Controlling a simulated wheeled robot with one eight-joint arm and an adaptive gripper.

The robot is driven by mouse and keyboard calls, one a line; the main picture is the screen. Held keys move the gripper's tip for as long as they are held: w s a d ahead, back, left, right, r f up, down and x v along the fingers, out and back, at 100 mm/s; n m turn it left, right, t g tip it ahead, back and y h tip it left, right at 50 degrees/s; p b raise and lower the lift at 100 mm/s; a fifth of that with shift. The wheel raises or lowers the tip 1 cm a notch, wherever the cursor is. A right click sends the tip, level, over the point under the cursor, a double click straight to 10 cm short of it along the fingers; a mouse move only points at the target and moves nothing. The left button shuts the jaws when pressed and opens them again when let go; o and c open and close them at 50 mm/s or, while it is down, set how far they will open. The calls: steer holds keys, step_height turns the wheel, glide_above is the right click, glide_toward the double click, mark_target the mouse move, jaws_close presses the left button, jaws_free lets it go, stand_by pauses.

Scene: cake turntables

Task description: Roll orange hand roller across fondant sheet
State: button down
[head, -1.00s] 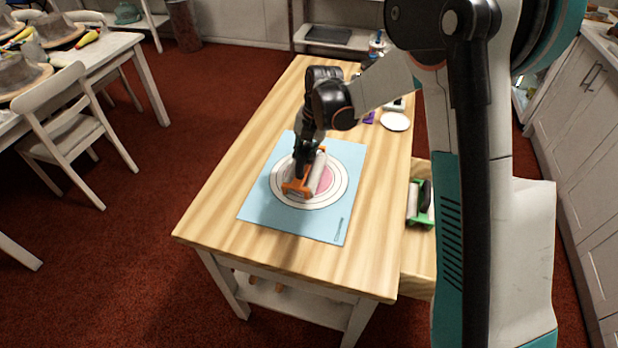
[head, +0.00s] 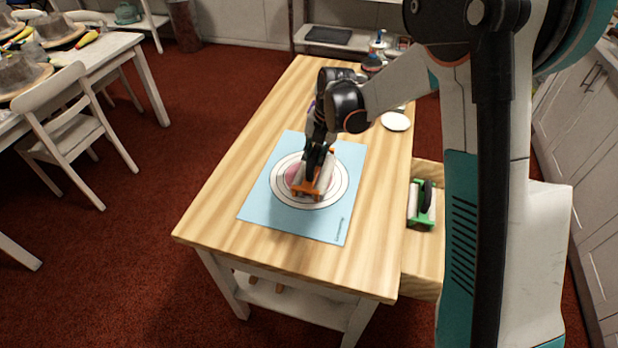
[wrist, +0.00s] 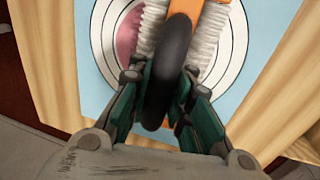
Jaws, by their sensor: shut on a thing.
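The orange hand roller (head: 308,189) has an orange frame and a pale roller. It sits over the round target on the blue mat (head: 262,204). My gripper (head: 316,160) is shut on its dark handle (wrist: 168,75), which shows between my fingers in the wrist view. The pink fondant sheet (head: 293,174) lies at the middle of the mat's rings, and the roller covers its right part. In the wrist view, pink (wrist: 128,38) shows left of the ribbed white roller (wrist: 208,38). I cannot tell whether the roller presses on the fondant.
The mat lies on a wooden table (head: 225,205). A green roller (head: 424,205) lies on a lower surface to the right. A white disc (head: 396,121) and bottles are toward the far end. A white chair (head: 70,115) stands left.

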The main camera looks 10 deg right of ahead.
steer(key=shift+d, duration=0.1)
steer(key=shift+s+d, duration=0.25)
steer(key=shift+d, duration=0.45)
steer(key=shift+s+d, duration=0.25)
steer(key=shift+d, duration=0.4)
steer(key=shift+r, duration=0.1)
steer(key=shift+r+p, duration=1.75)
steer(key=shift+r, duration=1.1)
